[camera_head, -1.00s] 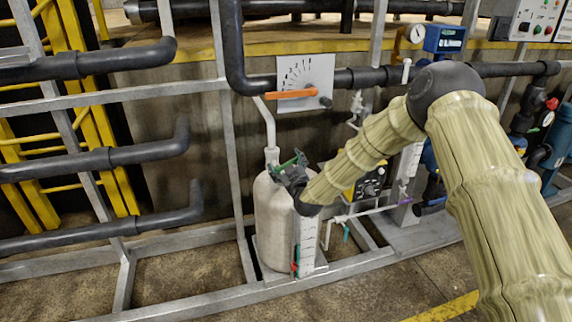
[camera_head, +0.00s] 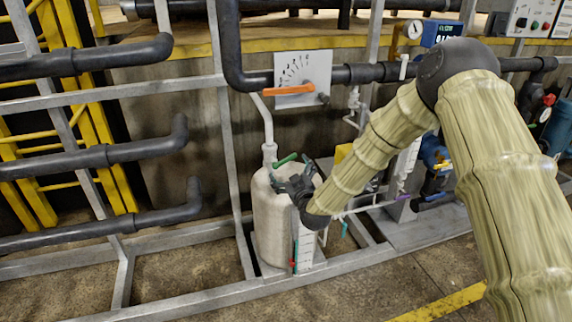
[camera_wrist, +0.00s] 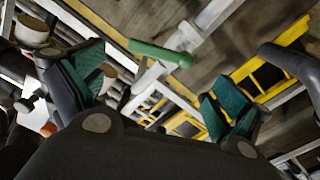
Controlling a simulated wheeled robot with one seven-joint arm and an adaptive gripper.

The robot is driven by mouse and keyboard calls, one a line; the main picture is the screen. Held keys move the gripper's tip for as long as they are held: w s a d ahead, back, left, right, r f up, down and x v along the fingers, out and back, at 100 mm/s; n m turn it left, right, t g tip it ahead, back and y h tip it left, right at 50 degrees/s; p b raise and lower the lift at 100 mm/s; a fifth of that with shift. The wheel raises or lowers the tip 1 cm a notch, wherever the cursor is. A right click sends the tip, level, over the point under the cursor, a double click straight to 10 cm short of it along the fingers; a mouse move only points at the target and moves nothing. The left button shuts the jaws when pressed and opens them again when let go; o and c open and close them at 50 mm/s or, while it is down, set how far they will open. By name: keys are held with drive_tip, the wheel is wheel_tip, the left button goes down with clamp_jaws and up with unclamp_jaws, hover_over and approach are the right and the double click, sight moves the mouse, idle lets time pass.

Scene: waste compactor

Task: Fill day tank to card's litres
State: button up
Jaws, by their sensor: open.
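The pale day tank (camera_head: 272,230) stands upright on the metal frame with a white scale strip (camera_head: 305,245) on its front. A small red marker (camera_head: 293,263) sits low beside the strip. A green lever handle (camera_head: 286,160) is at the tank's top, under a white pipe. It also shows in the wrist view (camera_wrist: 160,53), beyond and between my fingers. My gripper (camera_head: 290,180) is open and empty at the tank top, close to the handle; contact cannot be told. An orange lever (camera_head: 288,91) lies nearly level across a white dial plate (camera_head: 310,68). No litres card is readable.
Dark pipes (camera_head: 90,157) and yellow rails (camera_head: 95,165) are on the left. A blue-framed gauge display (camera_head: 440,33) and a button panel (camera_head: 530,20) are at the upper right. My arm hides much of the equipment right of the tank. Bare floor lies in front.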

drive_tip(key=shift+v, duration=2.45)
drive_tip(key=s+d+f+m+g+h+p, duration=0.15)
drive_tip(key=s+d+f+g, duration=0.3)
drive_tip(key=s+f, duration=0.75)
drive_tip(key=s+d+f+m+g+h+p, duration=0.1)
drive_tip(key=s+d+f+m+g+p, duration=0.25)
drive_tip(key=s+f, duration=0.75)
drive_tip(key=s+d+f+m+g+h, duration=0.1)
drive_tip(key=s+d+g, duration=0.2)
drive_tip(key=s, duration=0.8)
drive_tip(key=s+d+f+m+g+h+p, duration=0.1)
drive_tip(key=s+d, duration=0.4)
drive_tip(key=s, duration=0.5)
drive_tip(key=s+d+f+m+g+h+p, duration=0.1)
drive_tip(key=s+d+g, duration=0.3)
drive_tip(key=s, duration=0.7)
drive_tip(key=shift+s+d+f+m+g, duration=0.35)
drive_tip(key=shift+f+m+g, duration=0.2)
drive_tip(key=shift+f, duration=0.3)
drive_tip(key=shift+w, duration=0.1)
